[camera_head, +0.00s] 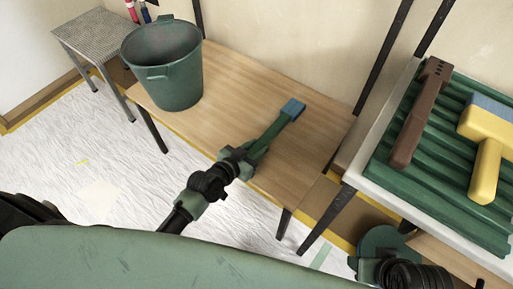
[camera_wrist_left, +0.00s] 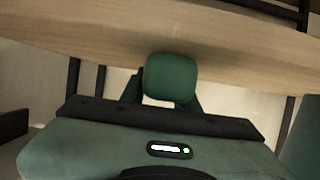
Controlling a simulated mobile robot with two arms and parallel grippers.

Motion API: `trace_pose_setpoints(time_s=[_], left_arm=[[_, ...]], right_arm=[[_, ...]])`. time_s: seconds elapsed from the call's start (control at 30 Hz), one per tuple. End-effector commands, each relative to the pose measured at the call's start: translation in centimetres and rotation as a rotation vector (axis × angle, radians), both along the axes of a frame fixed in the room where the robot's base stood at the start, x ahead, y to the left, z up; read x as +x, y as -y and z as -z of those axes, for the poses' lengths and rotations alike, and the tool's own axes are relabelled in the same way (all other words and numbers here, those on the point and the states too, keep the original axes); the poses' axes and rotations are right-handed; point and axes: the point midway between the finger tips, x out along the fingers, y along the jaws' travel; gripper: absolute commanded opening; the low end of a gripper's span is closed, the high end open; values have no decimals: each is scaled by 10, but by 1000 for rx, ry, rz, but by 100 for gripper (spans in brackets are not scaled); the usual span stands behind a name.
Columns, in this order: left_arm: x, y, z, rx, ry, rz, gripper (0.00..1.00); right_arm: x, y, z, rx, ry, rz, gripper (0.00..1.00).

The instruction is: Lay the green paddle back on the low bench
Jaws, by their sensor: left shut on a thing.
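The green paddle (camera_head: 268,136) has a long green shaft and a blue end. It reaches up and right from my left gripper (camera_head: 238,160), over the right part of the low bench (camera_head: 225,107). The left gripper is shut on the paddle's near end, at the bench's front edge. In the left wrist view the rounded green handle end (camera_wrist_left: 170,78) shows in the grip, with the wooden bench top (camera_wrist_left: 90,40) beyond it. I cannot tell whether the blue end touches the bench top. My right gripper (camera_head: 372,268) is at the lower right, its fingers unclear.
A green bucket (camera_head: 166,75) stands on the left part of the bench. A grey stool (camera_head: 92,36) is at the far left. At right, a ridged green tray (camera_head: 447,130) holds a brown bar (camera_head: 419,115) and a yellow-handled tool (camera_head: 488,150). The bench's right part has bare room.

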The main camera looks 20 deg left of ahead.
Motion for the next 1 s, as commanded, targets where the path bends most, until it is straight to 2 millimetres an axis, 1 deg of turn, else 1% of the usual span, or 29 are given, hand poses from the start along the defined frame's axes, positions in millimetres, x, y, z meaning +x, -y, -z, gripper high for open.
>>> trace_pose_setpoints(time_s=[0.17, 0.2, 0.27, 0.3, 0.57, 0.73, 0.77, 0.93, 0.97, 1.0], left_arm=[[0, 0, 4, -1, 1, 0, 0], [0, 0, 5, -1, -1, 0, 33], [0, 0, 4, -1, -1, 0, 50], [0, 0, 4, -1, -1, 0, 52], [0, 0, 4, -1, -1, 0, 52], [-1, 0, 6, -2, -1, -1, 52], [-7, -2, 1, 1, -4, 0, 52], [-36, -11, -19, 2, -2, 3, 52], [-38, -12, -18, 0, -3, 2, 52], [-41, -13, -20, 1, -3, 1, 52]], right_arm=[[0, 0, 3, 0, 0, 0, 56], [0, 0, 3, 0, 0, 0, 56], [0, 0, 3, 0, -1, 0, 56], [0, 0, 3, 0, -1, 0, 56], [0, 0, 3, 0, -1, 0, 56], [0, 0, 12, 0, 0, 0, 56], [0, 0, 6, 0, -3, 0, 56], [0, 0, -11, 0, -1, 0, 56], [2, -1, -9, 2, 5, 0, 56], [6, -1, 5, 2, -3, 0, 56]])
